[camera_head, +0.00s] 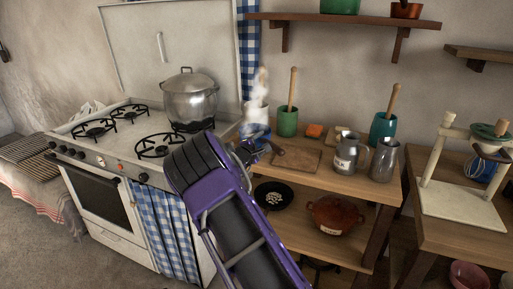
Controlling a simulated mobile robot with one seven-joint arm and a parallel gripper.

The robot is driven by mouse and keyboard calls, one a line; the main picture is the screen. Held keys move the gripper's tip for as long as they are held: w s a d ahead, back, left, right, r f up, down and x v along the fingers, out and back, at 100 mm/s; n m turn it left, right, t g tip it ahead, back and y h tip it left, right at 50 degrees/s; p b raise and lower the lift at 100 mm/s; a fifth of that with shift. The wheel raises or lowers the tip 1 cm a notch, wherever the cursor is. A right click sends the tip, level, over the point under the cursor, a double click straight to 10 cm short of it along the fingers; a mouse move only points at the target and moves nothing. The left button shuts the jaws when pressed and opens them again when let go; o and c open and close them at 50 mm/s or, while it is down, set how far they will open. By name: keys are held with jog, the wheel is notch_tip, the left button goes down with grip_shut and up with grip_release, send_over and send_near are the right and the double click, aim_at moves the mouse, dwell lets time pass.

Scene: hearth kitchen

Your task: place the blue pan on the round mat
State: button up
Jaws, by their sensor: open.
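The blue pan (256,130) is on the wooden counter just right of the stove, mostly hidden behind my gripper. A brown handle (275,148) sticks out from it to the lower right. My gripper (255,149) is open, at the near side of the pan and close to the handle. I cannot tell whether it touches the pan. My purple arm covers the left part of the counter. I cannot make out a round mat.
A wooden board (297,161) lies right of the handle. Jugs (347,155) stand farther right. A steel stockpot (190,98) is on the stove (118,150). The lower shelf holds a red pot (335,214).

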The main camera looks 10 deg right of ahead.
jog(key=p+v, duration=0.1)
jog(key=v, duration=1.1)
